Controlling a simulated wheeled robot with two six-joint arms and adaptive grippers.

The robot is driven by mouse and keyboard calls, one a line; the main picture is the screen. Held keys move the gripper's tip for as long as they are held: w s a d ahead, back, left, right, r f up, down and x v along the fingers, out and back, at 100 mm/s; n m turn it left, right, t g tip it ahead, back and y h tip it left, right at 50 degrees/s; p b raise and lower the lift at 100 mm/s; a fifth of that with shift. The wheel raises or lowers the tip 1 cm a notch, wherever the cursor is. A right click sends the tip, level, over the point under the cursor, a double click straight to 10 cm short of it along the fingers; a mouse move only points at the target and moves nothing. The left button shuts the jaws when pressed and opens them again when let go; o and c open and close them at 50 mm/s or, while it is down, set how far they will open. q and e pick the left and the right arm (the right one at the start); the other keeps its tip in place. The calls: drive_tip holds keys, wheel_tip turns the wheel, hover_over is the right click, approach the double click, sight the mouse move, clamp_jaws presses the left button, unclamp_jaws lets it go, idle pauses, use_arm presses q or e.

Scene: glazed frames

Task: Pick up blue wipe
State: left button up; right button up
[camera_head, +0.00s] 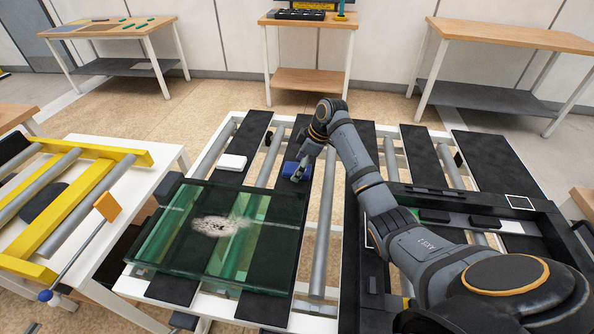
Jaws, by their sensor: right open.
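The blue wipe (291,168) lies on a black strip of the worktable, just behind the glazed frame. My right gripper (300,173) is over its right side, pointing down, with its jaws open. Whether the fingers touch the wipe cannot be made out at this size. The gripper and wrist hide part of the wipe. My left gripper is not in view.
The glazed frame (160,262) with a pale smudge (220,225) on its glass lies in front. A white block (232,162) sits to the left of the wipe. A black tray (520,243) is at right.

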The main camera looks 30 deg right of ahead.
drive_tip(key=shift+f+p, duration=0.25)
drive_tip(key=shift+p, duration=0.1)
idle(0.4)
drive_tip(key=c, duration=1)
drive_tip(key=shift+c, duration=0.2)
